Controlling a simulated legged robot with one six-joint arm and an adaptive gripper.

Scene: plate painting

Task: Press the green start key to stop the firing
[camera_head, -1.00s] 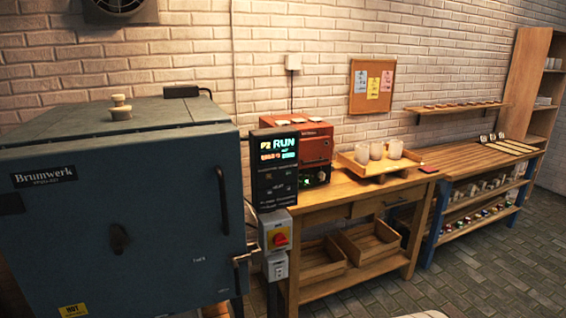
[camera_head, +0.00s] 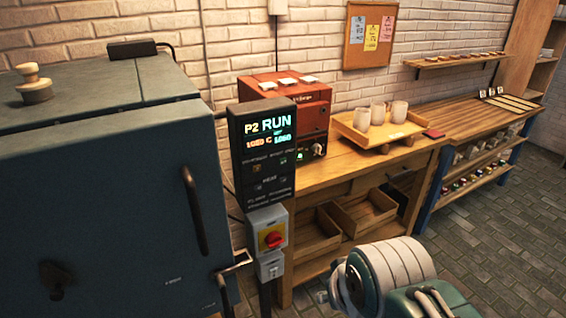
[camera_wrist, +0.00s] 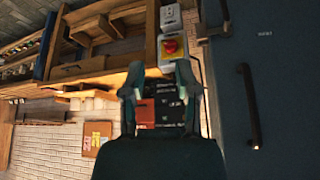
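The black kiln controller (camera_head: 262,190) stands on a post to the right of the blue kiln. Its lit display (camera_head: 268,128) reads "P2 RUN" with figures below. Small keys sit under the display; a faint greenish mark shows there, but I cannot clearly make out the green start key. In the wrist view, which is upside down, the dark controller (camera_wrist: 170,110) shows between and behind my fingers, partly hidden by them. My gripper (camera_wrist: 158,80) is open and empty, its two fingers apart. The gripper is not visible in the head view; only my arm shows at the bottom right.
A yellow-and-red switch (camera_head: 270,238) sits just below the controller. The blue kiln (camera_head: 110,200) with its handle stands close on the left. A wooden bench (camera_head: 340,180) holds a red box (camera_head: 285,110) and a tray (camera_head: 352,130) with white cups. The tiled floor (camera_head: 495,240) at right is clear.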

